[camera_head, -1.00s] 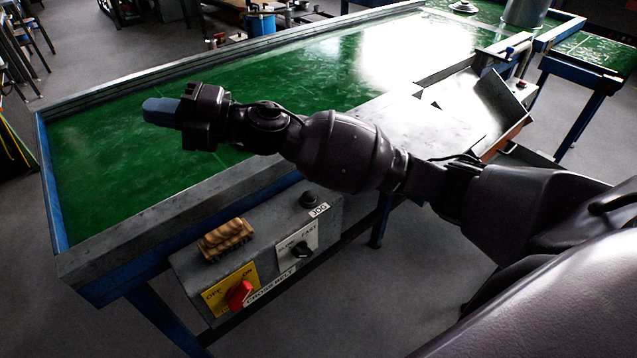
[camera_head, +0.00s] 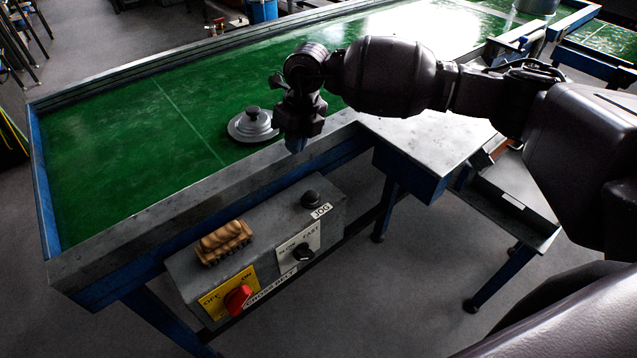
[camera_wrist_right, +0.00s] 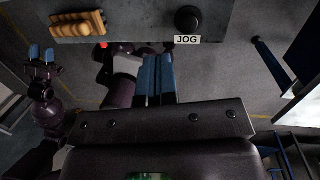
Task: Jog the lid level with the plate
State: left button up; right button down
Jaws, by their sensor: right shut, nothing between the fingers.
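The grey lid (camera_head: 252,124), with a round knob, lies on the green belt near its front edge. The bare metal plate (camera_head: 425,145) adjoins the belt's front edge, to the right of the lid. My right gripper (camera_head: 297,145) is shut and empty, pointing down just right of the lid, near the front rail and above the control box. Its blue fingers show together in the wrist view (camera_wrist_right: 155,72). The black JOG button (camera_head: 311,198) is on the box below it and also shows in the wrist view (camera_wrist_right: 188,19). My left gripper (camera_wrist_right: 41,54) shows there with its fingertips apart.
A grey metal pot (camera_head: 537,6) stands at the far end. The belt left of the lid is clear.

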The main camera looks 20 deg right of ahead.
aim_at(311, 194)
jog(key=d, duration=0.1)
jog(key=d+h, duration=0.1)
jog(key=d+m+h, duration=0.1)
jog(key=shift+s+f, duration=0.1)
jog(key=shift+s, duration=0.2)
notch_tip(311, 194, down, 13)
jog(key=shift+f, duration=0.55)
dwell(0.4)
